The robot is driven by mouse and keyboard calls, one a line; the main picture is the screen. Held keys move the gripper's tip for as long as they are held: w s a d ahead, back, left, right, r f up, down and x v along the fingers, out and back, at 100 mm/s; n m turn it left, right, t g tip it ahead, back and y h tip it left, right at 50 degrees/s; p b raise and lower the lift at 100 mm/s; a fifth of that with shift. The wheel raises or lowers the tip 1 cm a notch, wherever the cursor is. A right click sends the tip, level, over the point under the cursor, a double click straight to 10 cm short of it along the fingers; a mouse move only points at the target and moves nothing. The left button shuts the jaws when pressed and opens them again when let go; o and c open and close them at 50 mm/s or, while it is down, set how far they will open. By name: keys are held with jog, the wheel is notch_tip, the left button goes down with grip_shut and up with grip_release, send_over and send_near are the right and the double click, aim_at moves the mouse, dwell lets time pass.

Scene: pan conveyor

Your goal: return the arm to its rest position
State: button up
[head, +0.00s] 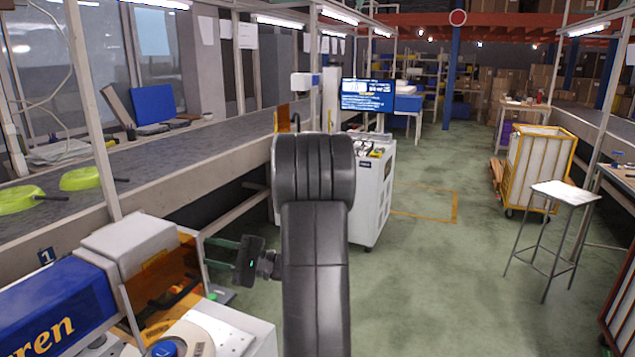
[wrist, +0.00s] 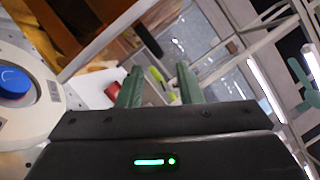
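My arm rises in the middle of the head view and bends over at the top. My gripper (head: 212,253) hangs at its left side, with its fingers pointing left towards the printer-like machine. In the wrist view its two green fingers (wrist: 158,80) stand apart, with nothing held between them. Part of the gripper's wrist side is hidden behind my arm in the head view.
A blue and white machine (head: 60,305) with an orange guard (head: 170,275) stands close at the left. A conveyor (head: 150,172) carries lime-green pans (head: 25,198). A white cabinet (head: 372,200) stands ahead. The floor (head: 425,280) is clear at right, up to a stool (head: 566,192).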

jog(key=x, duration=0.7)
jog(key=shift+p, duration=0.4)
jog(key=shift+a+f, duration=0.2)
jog(key=shift+f, duration=0.2)
jog(key=shift+d, duration=0.15)
